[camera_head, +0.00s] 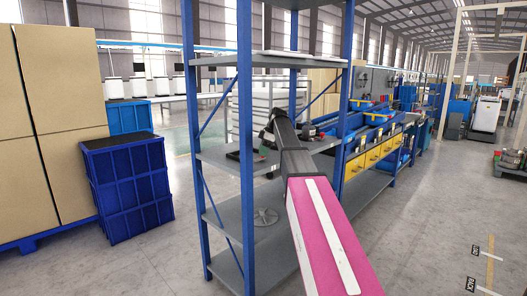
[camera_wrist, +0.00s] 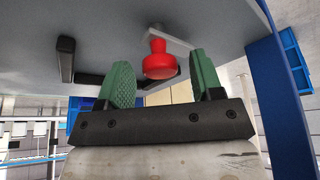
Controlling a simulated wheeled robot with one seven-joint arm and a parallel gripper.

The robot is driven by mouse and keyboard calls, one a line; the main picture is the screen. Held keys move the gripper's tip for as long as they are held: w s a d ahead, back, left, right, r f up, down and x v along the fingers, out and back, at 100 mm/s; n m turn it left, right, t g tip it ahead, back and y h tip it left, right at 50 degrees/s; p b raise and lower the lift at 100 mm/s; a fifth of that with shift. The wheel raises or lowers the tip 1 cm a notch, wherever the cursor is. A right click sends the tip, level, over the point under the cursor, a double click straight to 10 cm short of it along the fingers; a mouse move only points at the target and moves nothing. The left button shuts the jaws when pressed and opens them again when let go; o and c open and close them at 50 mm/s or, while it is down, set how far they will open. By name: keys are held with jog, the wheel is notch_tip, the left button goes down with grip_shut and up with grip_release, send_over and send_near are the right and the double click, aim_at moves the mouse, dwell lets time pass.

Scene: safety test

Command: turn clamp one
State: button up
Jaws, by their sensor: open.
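A red knob (camera_wrist: 159,62) on a pale metal arm, which looks like part of a clamp, shows in the wrist view. My gripper (camera_wrist: 161,78) is open, with one green-padded finger on each side of the knob. There is a gap on both sides, wider on the left, and I see no contact. In the head view my gripper (camera_head: 272,130) is at the middle shelf of the blue rack, small and partly hidden by my wrist. A small red and black part (camera_head: 308,131) shows just right of my wrist. Which clamp is number one cannot be read.
The blue rack (camera_head: 246,110) has grey shelves and upright posts close to my arm; a blue post (camera_wrist: 285,110) stands at the right in the wrist view. Black bars (camera_wrist: 66,60) lie on the grey surface. Blue crates (camera_head: 128,185) stand left.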

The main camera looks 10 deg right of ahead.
jog(key=c, duration=0.9)
jog(key=shift+m, duration=0.3)
jog(key=m, duration=0.2)
jog(key=m+t, duration=0.1)
jog(key=shift+s+m+t+h, duration=0.2)
jog(key=shift+m+t+h, duration=0.1)
jog(key=shift+m, duration=0.1)
jog(key=m+t+h, duration=0.1)
jog(key=m, duration=0.3)
jog(key=shift+a+m, duration=0.15)
jog(key=shift+m, duration=0.15)
jog(key=m+h, duration=0.1)
jog(key=m, duration=0.1)
jog(key=m+t, duration=0.1)
jog(key=m, duration=0.1)
jog(key=shift+a+h, duration=0.1)
jog(key=shift+h, duration=0.3)
jog(key=shift+m+h, duration=0.9)
jog(key=shift+m, duration=1.6)
